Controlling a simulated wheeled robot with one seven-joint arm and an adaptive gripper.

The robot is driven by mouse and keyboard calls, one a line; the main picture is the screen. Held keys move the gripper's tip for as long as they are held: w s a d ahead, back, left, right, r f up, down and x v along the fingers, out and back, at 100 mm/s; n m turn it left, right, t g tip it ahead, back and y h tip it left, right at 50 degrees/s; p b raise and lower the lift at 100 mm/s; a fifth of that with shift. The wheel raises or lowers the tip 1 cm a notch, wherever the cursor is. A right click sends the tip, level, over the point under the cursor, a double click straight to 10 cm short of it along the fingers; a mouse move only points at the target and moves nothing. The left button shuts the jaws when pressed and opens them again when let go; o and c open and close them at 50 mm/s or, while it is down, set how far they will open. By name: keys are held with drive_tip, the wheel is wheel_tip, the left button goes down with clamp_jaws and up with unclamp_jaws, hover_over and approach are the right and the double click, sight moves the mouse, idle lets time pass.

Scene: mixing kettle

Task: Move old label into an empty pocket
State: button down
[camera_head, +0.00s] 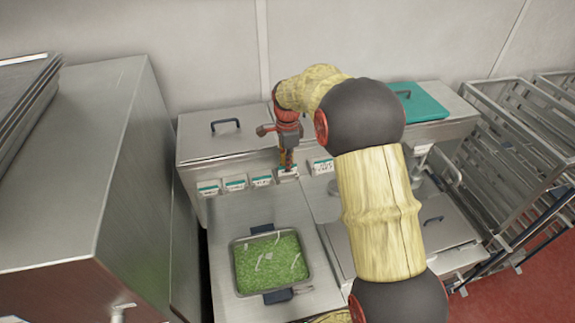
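Several white labels with teal tops sit in a row along the front face of the steel unit: the far-left label (208,189), the second label (235,184), the third label (262,181) and the far-right label (322,167). Another label (288,174) is at the tips of my gripper (287,166), which points down at the row. The fingers look close together, but I cannot tell whether they grip this label. The pockets are too small to make out, and I cannot tell which label is the old one.
A steel tray (236,270) of chopped green food with pale strips stands on the counter below the labels. A handled steel lid (225,140) and a teal board (418,104) lie behind. A steel cabinet (90,190) stands left, wire racks (510,150) right.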

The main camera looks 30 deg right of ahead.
sight(287, 175)
drive_tip(key=shift+f, duration=0.2)
drive_tip(key=shift+f+b, duration=0.75)
drive_tip(key=shift+f, duration=0.4)
drive_tip(key=shift+f, duration=0.2)
drive_tip(key=c, duration=2.3)
unclamp_jaws()
drive_tip(key=o, duration=0.3)
drive_tip(key=shift+o, duration=0.5)
drive_tip(key=o, duration=0.4)
drive_tip(key=shift+c, duration=0.2)
drive_tip(key=shift+o, duration=0.4)
drive_tip(key=shift+r, duration=0.1)
